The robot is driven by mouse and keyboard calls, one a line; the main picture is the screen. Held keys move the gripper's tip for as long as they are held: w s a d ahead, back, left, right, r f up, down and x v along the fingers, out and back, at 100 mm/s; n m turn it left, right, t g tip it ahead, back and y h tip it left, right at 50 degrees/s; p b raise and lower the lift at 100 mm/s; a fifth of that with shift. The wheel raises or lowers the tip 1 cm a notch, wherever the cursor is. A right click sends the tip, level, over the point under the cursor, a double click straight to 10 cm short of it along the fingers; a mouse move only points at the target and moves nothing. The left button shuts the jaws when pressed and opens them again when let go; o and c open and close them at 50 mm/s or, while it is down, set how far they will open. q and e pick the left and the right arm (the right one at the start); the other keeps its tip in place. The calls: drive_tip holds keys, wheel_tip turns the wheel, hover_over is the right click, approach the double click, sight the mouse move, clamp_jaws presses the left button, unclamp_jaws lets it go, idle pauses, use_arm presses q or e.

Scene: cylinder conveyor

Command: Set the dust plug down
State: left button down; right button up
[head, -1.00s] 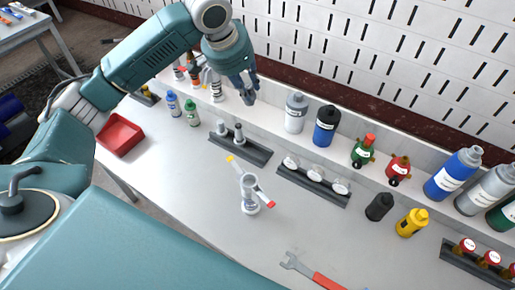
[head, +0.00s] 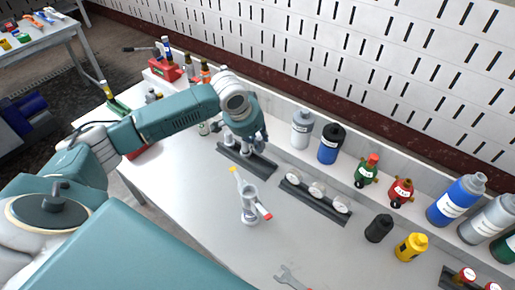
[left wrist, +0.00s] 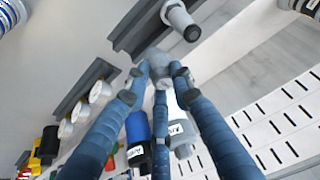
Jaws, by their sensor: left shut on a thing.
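The dust plug (left wrist: 158,60) looks like a small grey piece between my fingertips in the left wrist view. My left gripper (left wrist: 158,78) is shut on it with its blue fingers. In the head view my left gripper (head: 248,140) is over a dark rack (head: 232,160) that holds grey cylindrical pieces. The fingers hide the plug there, and I cannot tell whether it touches the rack. The rack (left wrist: 128,32) also shows in the left wrist view, with one grey piece (left wrist: 178,15) standing in it. My right gripper is not in view.
A grey fitting (head: 249,205) with yellow and red ends stands on the bench. A rack of white gauges (head: 317,190) is right of my gripper. A blue bottle (head: 330,145) and a grey bottle (head: 302,130) stand behind. A wrench (head: 290,278) lies in front.

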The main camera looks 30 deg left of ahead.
use_arm(q)
drive_tip(key=shift+f, duration=2.65)
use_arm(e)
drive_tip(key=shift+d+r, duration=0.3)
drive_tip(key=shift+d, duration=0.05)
use_arm(q)
drive_tip(key=shift+f, duration=0.25)
drive_tip(key=shift+f+p, duration=0.3)
drive_tip(key=shift+f, duration=0.1)
drive_tip(key=c, duration=1.5)
unclamp_jaws()
drive_tip(key=shift+r, duration=0.15)
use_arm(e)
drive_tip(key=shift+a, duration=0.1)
